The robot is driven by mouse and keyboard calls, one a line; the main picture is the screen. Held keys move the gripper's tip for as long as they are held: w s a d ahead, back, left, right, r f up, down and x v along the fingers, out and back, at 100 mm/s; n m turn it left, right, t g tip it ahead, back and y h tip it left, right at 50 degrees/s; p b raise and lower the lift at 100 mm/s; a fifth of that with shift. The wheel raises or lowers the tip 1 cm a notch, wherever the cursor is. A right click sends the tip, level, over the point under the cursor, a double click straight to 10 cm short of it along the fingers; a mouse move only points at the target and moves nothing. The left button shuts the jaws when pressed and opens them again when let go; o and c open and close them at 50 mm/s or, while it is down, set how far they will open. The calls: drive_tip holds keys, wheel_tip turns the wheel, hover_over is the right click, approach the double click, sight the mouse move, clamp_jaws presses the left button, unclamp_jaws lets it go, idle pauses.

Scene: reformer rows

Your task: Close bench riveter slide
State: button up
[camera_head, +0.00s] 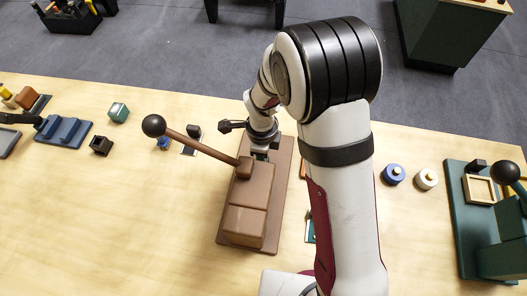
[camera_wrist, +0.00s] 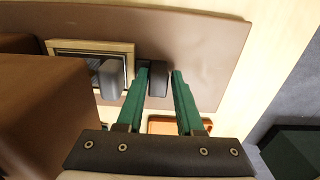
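The brown bench riveter (camera_head: 247,225), with a long lever ending in a black ball (camera_head: 154,125), stands on a brown base plate under my arm. In the wrist view its brown body (camera_wrist: 45,105) fills the left side. A slide with a pale wooden frame (camera_wrist: 75,46) shows beside the body, partly hidden behind it. A dark grey block (camera_wrist: 110,80) stands at the frame's right end. My gripper (camera_wrist: 161,72) is open, its green fingers on either side of a second dark block (camera_wrist: 158,82). The left finger is very close to this block; I cannot tell whether it touches.
A green machine (camera_head: 503,255) with its own lever and wooden frame stands at the right. Blue (camera_head: 393,174) and white (camera_head: 427,179) round pieces lie between. Small blocks and a blue fixture (camera_head: 62,131) lie at the left. The front left of the table is clear.

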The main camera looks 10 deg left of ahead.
wheel_tip(320, 180, up, 16)
idle(0.6)
drive_tip(key=shift+f, duration=0.1)
drive_tip(key=s+d+r+n+y, duration=0.1)
drive_tip(key=s+d+n, duration=0.5)
drive_tip(key=s, duration=0.4)
drive_tip(key=s+d+r+n, duration=0.2)
drive_tip(key=s+d+n, duration=0.4)
drive_tip(key=s, duration=0.3)
drive_tip(key=shift+s+d+y, duration=0.4)
drive_tip(key=shift+d, duration=0.45)
